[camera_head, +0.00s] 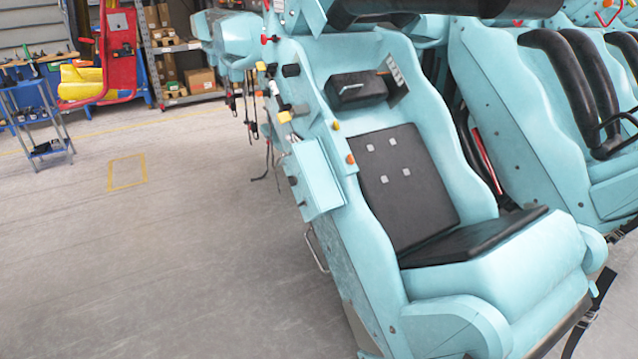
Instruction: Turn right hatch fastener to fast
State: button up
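A pale blue box-like panel (318,178), possibly the hatch, stands out from the left side of the near coaster seat (480,285). A small dark knob (293,181) sits on its left edge. An orange knob (351,159) and a yellow knob (336,125) sit on the seat's side near the panel. I cannot tell which of these is the right hatch fastener, or how it is turned. My gripper is not in view.
Several more knobs and hanging cables (250,115) line the seat's upper left side. A second seat (530,110) stands close on the right. Open grey floor (150,260) lies to the left. A blue trolley (40,125) and shelving (175,50) stand farther back.

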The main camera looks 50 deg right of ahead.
aim_at(305, 161)
jog(key=u, duration=1.6)
jog(key=k, duration=0.1)
jog(key=z, duration=2.95)
jog(key=k, duration=0.9)
jog(key=u, duration=0.2)
jog(key=i, duration=0.7)
